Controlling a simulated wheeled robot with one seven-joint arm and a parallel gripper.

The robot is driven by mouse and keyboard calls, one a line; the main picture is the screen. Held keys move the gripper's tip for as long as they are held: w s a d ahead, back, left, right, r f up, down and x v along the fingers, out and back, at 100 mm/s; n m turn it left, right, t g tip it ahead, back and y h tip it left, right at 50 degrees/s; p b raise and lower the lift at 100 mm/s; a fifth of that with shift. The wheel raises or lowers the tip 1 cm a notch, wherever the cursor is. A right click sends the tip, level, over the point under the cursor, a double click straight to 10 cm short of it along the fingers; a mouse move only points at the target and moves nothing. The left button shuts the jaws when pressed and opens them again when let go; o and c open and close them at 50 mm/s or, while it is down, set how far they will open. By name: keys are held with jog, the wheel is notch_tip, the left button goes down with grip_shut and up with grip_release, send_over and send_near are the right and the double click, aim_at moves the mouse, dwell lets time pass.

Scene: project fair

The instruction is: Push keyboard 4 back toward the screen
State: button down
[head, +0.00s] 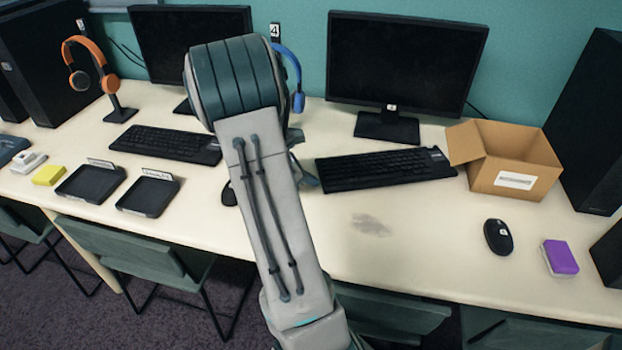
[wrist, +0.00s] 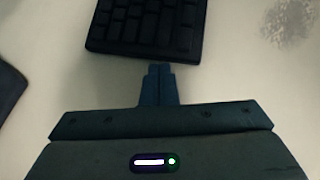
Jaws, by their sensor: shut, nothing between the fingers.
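Keyboard 4 (head: 385,170) is a long black keyboard on the desk in the head view. It lies in front of a dark screen (head: 405,60) whose black stand carries a small "4" label. The keyboard's near end also shows at the top of the wrist view (wrist: 145,28). My gripper (wrist: 160,68) is shut and empty, its fingertips right by the short left end of the keyboard. I cannot tell whether they touch it. In the head view my arm hides most of the gripper.
A cardboard box (head: 515,170) stands close to the keyboard's right end. A black mouse (head: 498,237) and a purple block (head: 560,258) lie farther right. A blue headset (head: 297,95) stands behind my arm. The desk in front of the keyboard is bare except for a grey smudge (head: 370,225).

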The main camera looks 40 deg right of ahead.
jog(key=shift+w+a+r+p, duration=0.1)
jog(key=shift+w+a+p, duration=0.2)
jog(key=shift+a, duration=0.6)
jog(key=shift+w+a+p, duration=0.1)
jog(key=shift+w+a, duration=0.3)
jog(key=shift+a, duration=0.45)
jog(key=p+v, duration=0.1)
jog(key=v, duration=0.9)
jog(key=shift+a, duration=0.2)
jog(key=s+a+r+m+t+y+p, duration=0.3)
jog(key=s+a+r+m+y+p, duration=0.1)
jog(key=s+a+r+m, duration=0.3)
jog(key=s+a+r+m+t+y+p, duration=0.3)
jog(key=s+a+r+m+p, duration=0.4)
jog(key=a+r, duration=0.5)
jog(key=s+a+y, duration=0.1)
jog(key=a, duration=0.2)
jog(key=shift+r, duration=0.25)
jog(key=shift+s+a, duration=0.1)
